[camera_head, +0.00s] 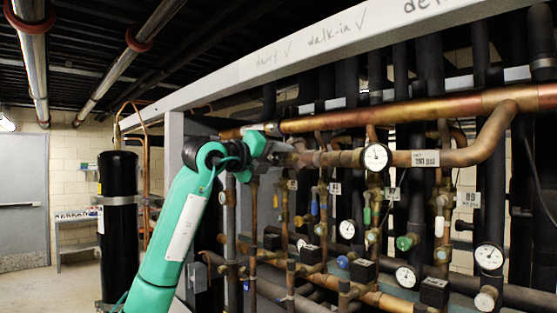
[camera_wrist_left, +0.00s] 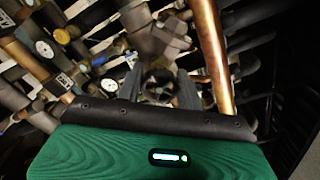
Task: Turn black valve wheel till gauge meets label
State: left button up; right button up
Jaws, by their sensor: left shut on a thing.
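My left gripper (camera_head: 275,150) reaches the left end of the copper pipework in the head view. In the left wrist view its two dark fingers (camera_wrist_left: 160,86) are shut on the black valve wheel (camera_wrist_left: 160,91), one on each side. The wheel is hard to make out behind the gripper in the head view. A round white gauge (camera_head: 376,157) sits on the copper pipe, right of the gripper. A white label (camera_head: 425,158) reading about "190 psi" is just right of the gauge. The needle is too small to read surely. My right gripper is not in view.
A thick copper pipe (camera_head: 400,112) runs above the gauge, under a white beam (camera_head: 290,55) with handwriting. Several other gauges, such as one at lower right (camera_head: 489,256), and coloured valves crowd the rack below. A black cylinder (camera_head: 118,225) stands left of my arm.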

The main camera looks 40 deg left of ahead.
pick_arm(q)
jog(key=shift+r, duration=0.1)
dwell(0.5)
jog(key=o, duration=1)
jog(key=shift+s+a, duration=0.1)
jog(key=shift+s, duration=0.2)
jog(key=s+b, duration=0.1)
jog(key=s, duration=0.3)
jog(key=s+b, duration=0.2)
jog(key=s, duration=0.2)
jog(key=s+a+b, duration=0.1)
jog(key=s+b, duration=0.1)
jog(key=s, duration=0.3)
